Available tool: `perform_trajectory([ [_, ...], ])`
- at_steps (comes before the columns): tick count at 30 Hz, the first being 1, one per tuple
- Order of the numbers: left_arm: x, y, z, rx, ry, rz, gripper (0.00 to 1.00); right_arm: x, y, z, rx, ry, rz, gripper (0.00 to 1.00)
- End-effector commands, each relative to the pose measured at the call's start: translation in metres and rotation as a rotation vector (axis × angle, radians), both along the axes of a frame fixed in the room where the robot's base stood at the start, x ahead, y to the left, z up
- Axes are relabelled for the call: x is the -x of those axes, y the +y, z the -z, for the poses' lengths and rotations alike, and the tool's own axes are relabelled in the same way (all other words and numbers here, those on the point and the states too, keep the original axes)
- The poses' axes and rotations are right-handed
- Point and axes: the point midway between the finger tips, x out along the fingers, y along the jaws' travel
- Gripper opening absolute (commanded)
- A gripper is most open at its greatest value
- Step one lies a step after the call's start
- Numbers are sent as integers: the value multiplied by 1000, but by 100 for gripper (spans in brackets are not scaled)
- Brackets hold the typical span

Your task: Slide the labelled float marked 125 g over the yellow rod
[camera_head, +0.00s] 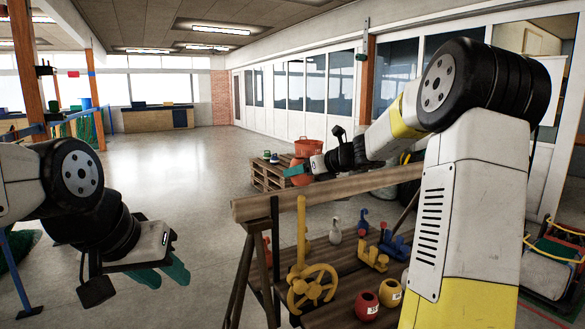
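A yellow rod (301,232) stands upright at the left of a dark slatted bench, beside a yellow handwheel (313,287). A red float (366,305) and a yellow float (390,293) with pale labels sit near the bench front; the labels are too small to read. My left gripper (162,273) has teal fingers apart and empty, left of the bench above the floor. My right gripper (297,170) is beyond the rod, above the wooden beam. Something orange-red shows around its fingertips; I cannot tell whether it is held or behind.
A wooden beam (335,190) runs along the bench's far edge. Pallets (270,174) and an orange basket (308,147) are beyond. The floor at left is mostly clear.

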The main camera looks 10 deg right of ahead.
Motion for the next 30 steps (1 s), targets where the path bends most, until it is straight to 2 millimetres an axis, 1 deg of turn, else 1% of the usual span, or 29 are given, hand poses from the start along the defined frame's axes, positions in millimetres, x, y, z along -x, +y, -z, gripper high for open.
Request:
perform_trajectory([
  [30, 0, 0, 0, 0, 0, 0, 36, 0, 0, 72, 0, 1, -2, 23],
])
